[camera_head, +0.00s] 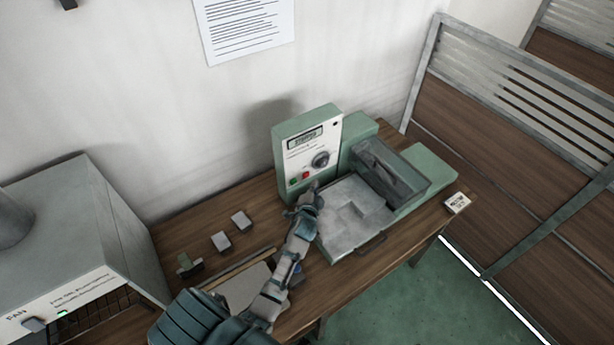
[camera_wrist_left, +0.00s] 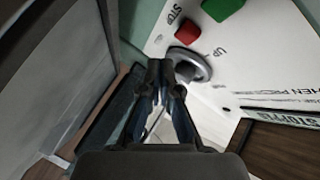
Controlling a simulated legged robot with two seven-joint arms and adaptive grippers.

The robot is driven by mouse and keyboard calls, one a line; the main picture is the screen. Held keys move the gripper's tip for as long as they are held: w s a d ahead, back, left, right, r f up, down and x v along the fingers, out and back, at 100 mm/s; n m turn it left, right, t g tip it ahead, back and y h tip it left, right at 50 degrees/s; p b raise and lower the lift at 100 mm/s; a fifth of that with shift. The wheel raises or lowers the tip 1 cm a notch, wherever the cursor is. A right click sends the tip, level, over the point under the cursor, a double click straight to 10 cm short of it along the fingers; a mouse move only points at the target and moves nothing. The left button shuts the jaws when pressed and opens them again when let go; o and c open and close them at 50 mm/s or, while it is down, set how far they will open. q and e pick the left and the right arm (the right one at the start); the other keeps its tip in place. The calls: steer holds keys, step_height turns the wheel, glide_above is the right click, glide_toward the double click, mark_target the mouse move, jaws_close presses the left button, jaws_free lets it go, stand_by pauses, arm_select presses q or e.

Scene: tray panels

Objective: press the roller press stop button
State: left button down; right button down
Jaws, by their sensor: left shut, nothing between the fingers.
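The green roller press (camera_head: 358,130) stands on the wooden table against the wall. Its white front panel holds a red stop button (camera_head: 305,175), a green button (camera_head: 293,181) and a round knob (camera_head: 320,159). In the left wrist view the red button (camera_wrist_left: 187,32) is beside a "STOP" label, with the green button (camera_wrist_left: 222,8) above it and the grey knob (camera_wrist_left: 188,65) below. My left gripper (camera_head: 314,187) is shut and empty, close to the panel's lower part. In the wrist view its fingertips (camera_wrist_left: 166,66) overlap the knob's edge; contact cannot be told. My right gripper is not in view.
The press's grey metal tray (camera_head: 345,238) lies right beside my left gripper. Several small blocks (camera_head: 222,241) lie on the table to the left. A grey hood (camera_head: 75,220) stands at far left. A small labelled box (camera_head: 457,203) sits at the table's right edge.

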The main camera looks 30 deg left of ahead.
arm_select(q)
steer(key=shift+s+d, duration=0.3)
steer(key=shift+d, duration=0.5)
steer(key=shift+s+d, duration=0.3)
steer(key=shift+d, duration=0.45)
